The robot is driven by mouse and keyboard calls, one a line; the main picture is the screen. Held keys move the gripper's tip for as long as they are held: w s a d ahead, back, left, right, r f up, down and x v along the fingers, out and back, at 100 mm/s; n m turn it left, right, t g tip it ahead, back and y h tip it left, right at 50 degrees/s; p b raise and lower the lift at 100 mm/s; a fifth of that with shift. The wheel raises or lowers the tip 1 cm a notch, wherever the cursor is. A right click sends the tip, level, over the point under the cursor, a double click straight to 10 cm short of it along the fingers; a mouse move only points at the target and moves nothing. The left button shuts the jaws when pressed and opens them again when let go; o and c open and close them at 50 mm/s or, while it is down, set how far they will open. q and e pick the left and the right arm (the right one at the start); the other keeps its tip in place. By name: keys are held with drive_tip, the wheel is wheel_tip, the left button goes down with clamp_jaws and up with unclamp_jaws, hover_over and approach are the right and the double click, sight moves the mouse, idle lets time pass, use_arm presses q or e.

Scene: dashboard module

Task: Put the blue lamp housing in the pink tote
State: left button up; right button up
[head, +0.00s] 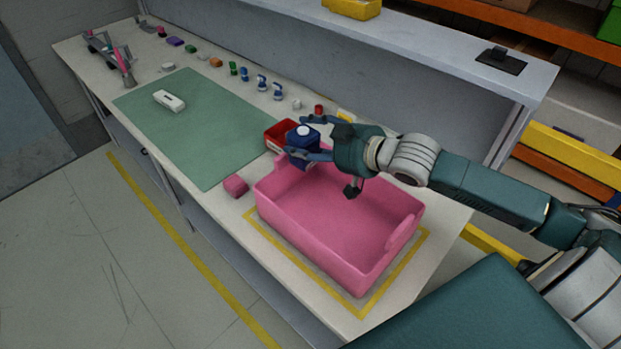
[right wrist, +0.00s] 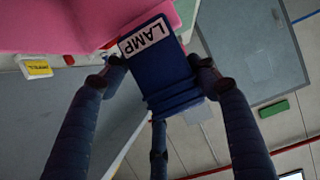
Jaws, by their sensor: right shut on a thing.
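The blue lamp housing (head: 303,136) is held in my right gripper (head: 308,142), above the far left corner of the pink tote. The pink tote (head: 318,265) stands open on the bench inside a yellow outline and looks empty. Its pink wall also shows at the top of the right wrist view (right wrist: 60,25). My left gripper is not in view.
A red bin (head: 278,134) is just behind the held housing. A small pink block (head: 236,186) lies left of the tote. A green mat (head: 190,140) holds a white part (head: 169,101). Several small coloured parts line the bench's back edge. A raised shelf (head: 420,52) runs behind.

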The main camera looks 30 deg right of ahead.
wheel_tip(320, 180, down, 5)
drive_tip(key=shift+w+r, duration=0.1)
drive_tip(key=shift+w, duration=0.05)
wheel_tip(320, 180, down, 6)
drive_tip(key=shift+f+p, duration=0.2)
drive_tip(key=shift+p, duration=0.2)
drive_tip(key=shift+w+f, duration=0.1)
drive_tip(key=shift+f, duration=0.25)
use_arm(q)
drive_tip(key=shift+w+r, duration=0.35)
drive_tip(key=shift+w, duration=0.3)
use_arm(e)
drive_tip(key=shift+f, duration=0.6)
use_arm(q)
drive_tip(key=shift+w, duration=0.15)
use_arm(e)
drive_tip(key=o, duration=1.3)
drive_tip(key=shift+a+f, duration=0.1)
drive_tip(key=shift+f, duration=0.05)
drive_tip(key=shift+c, duration=0.2)
